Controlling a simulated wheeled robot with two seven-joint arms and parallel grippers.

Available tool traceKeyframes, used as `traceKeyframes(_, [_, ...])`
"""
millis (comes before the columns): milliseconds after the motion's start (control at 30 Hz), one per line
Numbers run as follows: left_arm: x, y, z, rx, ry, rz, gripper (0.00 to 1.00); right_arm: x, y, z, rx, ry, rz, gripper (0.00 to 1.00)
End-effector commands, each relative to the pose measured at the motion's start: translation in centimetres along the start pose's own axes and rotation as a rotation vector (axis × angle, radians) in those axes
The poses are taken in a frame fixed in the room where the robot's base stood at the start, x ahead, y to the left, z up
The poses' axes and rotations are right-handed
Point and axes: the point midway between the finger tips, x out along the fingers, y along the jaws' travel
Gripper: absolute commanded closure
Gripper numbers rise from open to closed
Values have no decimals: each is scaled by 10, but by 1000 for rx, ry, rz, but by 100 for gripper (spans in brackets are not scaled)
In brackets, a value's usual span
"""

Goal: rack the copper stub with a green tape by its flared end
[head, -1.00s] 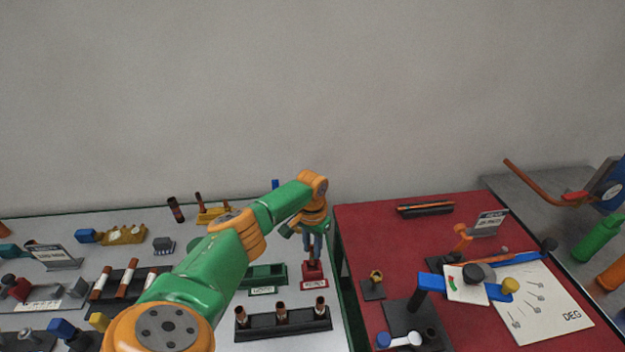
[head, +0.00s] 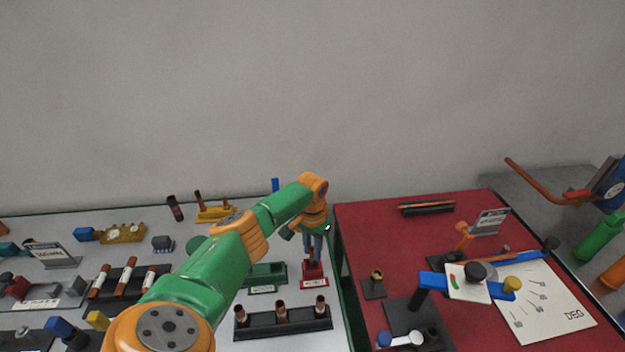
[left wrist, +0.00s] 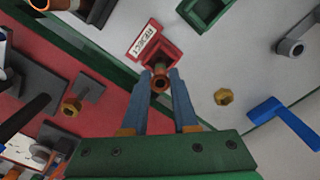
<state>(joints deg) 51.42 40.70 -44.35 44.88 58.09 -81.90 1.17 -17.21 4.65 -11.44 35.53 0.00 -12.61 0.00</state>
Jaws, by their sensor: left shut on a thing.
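My left gripper (head: 313,243) is at the red box marked REJECT (head: 314,281). In the left wrist view its blue fingers (left wrist: 160,85) are shut on a small copper stub (left wrist: 160,79), whose round open end faces the camera. The stub is at or just over the red box (left wrist: 168,52); I cannot tell whether it touches it. No green tape shows on it. A black rack (head: 283,333) in front holds three upright copper stubs (head: 281,312). My right gripper is not in view.
A green tray (head: 267,277) stands left of the red box. Another black rack with white-banded copper pieces (head: 126,277) lies further left. The red table (head: 375,240) at right carries a stand with a blue arm (head: 437,281) and a white DEG sheet (head: 560,318).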

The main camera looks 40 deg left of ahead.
Motion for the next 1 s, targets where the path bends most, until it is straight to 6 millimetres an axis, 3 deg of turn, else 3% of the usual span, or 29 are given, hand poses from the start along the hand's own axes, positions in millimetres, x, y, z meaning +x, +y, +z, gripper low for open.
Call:
traceKeyframes(900, [29, 0, 0, 0, 0, 1, 100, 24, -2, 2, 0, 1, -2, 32])
traceKeyframes(933, [29, 0, 0, 0, 0, 0, 70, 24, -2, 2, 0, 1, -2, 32])
traceKeyframes(1000, [28, 0, 0, 0, 0, 0, 51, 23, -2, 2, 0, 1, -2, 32])
